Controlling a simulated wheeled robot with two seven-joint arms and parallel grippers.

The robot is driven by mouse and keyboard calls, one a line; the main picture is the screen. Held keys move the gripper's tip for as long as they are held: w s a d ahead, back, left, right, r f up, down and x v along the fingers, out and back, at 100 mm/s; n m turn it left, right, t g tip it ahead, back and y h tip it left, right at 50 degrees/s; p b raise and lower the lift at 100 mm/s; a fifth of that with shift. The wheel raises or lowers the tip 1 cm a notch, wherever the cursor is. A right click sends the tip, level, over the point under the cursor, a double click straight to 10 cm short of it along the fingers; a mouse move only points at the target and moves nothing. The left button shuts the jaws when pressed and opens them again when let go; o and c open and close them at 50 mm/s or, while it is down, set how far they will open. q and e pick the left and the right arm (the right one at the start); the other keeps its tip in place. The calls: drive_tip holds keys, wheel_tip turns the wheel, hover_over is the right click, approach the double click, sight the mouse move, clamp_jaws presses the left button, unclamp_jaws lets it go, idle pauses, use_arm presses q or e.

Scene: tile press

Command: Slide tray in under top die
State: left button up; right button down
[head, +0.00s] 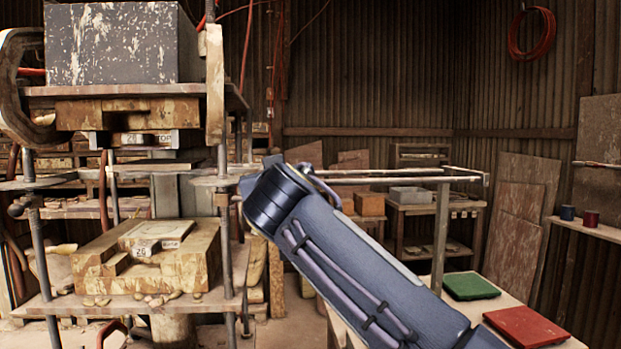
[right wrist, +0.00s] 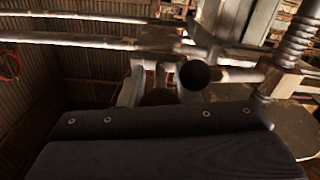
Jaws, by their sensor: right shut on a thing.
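The top die (head: 147,139), marked 26 TOP, hangs under the upper plate of the press at the left of the head view. The bottom die (head: 160,232), marked 26 BASE, sits on the lower plate below it, with a gap between. My right arm reaches in to the rails beside the press; its wrist hides the fingertips in the head view. In the right wrist view, my right gripper (right wrist: 152,85) is shut on what looks like the tray's handle, next to a dark round knob (right wrist: 195,75). My left gripper is not in view.
Rails (head: 400,180) run right from the press to a post (head: 440,235). Press columns (head: 38,255) stand close around the dies.

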drive_tip(key=shift+s+a, duration=0.1)
drive_tip(key=shift+a, duration=1.1)
drive_tip(key=c, duration=1.4)
unclamp_jaws()
drive_tip(key=shift+a, duration=0.1)
drive_tip(key=o, duration=0.3)
drive_tip(key=shift+a, duration=0.1)
drive_tip(key=s+b, duration=0.2)
drive_tip(key=s, duration=0.5)
drive_tip(key=shift+s+d, duration=0.4)
